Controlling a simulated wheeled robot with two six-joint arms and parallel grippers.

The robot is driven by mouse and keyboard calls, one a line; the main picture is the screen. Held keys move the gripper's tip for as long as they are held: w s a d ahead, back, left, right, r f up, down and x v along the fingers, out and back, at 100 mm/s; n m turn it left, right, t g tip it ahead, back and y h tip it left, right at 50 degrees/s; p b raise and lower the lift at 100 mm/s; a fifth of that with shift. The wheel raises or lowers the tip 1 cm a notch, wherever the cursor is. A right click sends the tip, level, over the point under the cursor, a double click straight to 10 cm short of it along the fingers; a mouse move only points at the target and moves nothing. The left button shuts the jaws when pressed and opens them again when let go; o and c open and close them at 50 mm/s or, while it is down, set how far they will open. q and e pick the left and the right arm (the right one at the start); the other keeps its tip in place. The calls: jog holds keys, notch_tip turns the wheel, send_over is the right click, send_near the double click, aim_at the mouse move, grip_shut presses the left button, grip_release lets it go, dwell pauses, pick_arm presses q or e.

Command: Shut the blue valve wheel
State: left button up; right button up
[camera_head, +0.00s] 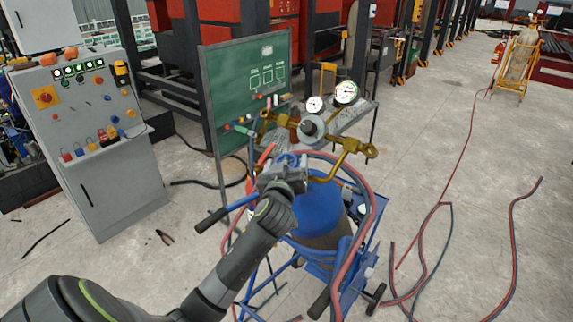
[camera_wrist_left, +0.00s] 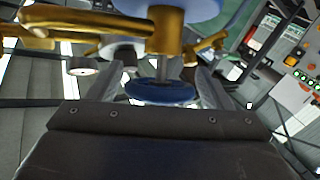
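The blue valve wheel (camera_wrist_left: 160,92) shows in the left wrist view, on a stem from a brass valve body (camera_wrist_left: 166,28). In the head view the wheel (camera_head: 288,159) is partly hidden by my left gripper (camera_head: 290,170), above the blue gas cylinder (camera_head: 320,208). In the left wrist view the gripper's fingers (camera_wrist_left: 160,88) stand wide apart, one on each side of the wheel. I cannot tell whether they touch its rim. My right gripper is not in view.
A brass regulator (camera_head: 312,128) with two gauges (camera_head: 346,92) sits right beside my left gripper. Red and blue hoses (camera_head: 376,205) loop around the blue cart (camera_head: 358,268). A green board (camera_head: 246,85) and a grey control cabinet (camera_head: 105,180) stand behind and to the left.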

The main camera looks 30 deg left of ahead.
pick_arm(q)
jog(key=c, duration=0.7)
